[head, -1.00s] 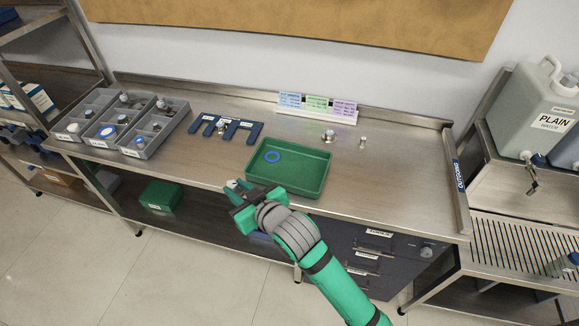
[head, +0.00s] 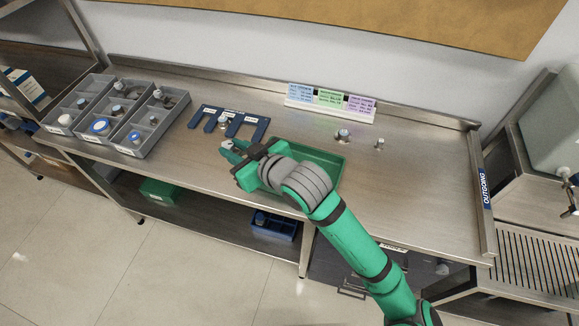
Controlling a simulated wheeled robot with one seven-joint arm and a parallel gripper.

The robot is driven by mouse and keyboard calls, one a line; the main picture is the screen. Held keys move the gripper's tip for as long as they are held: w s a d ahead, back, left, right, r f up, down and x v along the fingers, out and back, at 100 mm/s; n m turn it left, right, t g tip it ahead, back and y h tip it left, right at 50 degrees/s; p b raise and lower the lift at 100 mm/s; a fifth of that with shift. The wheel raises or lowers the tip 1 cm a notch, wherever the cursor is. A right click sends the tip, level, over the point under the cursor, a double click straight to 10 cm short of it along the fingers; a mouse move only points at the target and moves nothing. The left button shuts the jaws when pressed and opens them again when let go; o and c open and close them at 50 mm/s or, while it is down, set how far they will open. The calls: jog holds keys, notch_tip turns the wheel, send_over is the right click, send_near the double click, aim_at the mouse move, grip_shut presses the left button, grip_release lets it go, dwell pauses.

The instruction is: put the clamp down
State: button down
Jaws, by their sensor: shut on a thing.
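My gripper (head: 234,153) is shut on a small grey metal piece, likely the clamp (head: 226,145), mostly hidden by the fingers. It is over the steel bench (head: 190,163), in front of the blue slotted rack and at the left side of the green tray. I cannot tell its height above the bench. The blue rack (head: 258,131) has a small metal fitting (head: 224,122) at one of its slots. The green tray (head: 325,160) is largely covered by my arm, so most of its inside is hidden.
Grey divided bins (head: 140,150) with small parts stand at the left. The bench's right part is clear up to the raised edge marked OUTGOING (head: 484,186).

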jog(key=d+f, duration=0.2)
jog(key=d, duration=0.2)
jog(key=d+f, duration=0.3)
jog(key=d, duration=0.1)
jog(key=w+d+f, duration=0.1)
jog(key=d+f, duration=0.2)
jog(key=d, duration=0.1)
jog(key=shift+f, duration=0.25)
jog(key=shift+w+d+f, duration=0.1)
jog(key=shift+d+f, duration=0.05)
jog(key=shift+f, duration=0.75)
jog(key=shift+d+f, duration=0.15)
jog(key=shift+f, duration=0.75)
jog(key=c, duration=1.5)
grip_release()
jog(key=shift+f, duration=0.1)
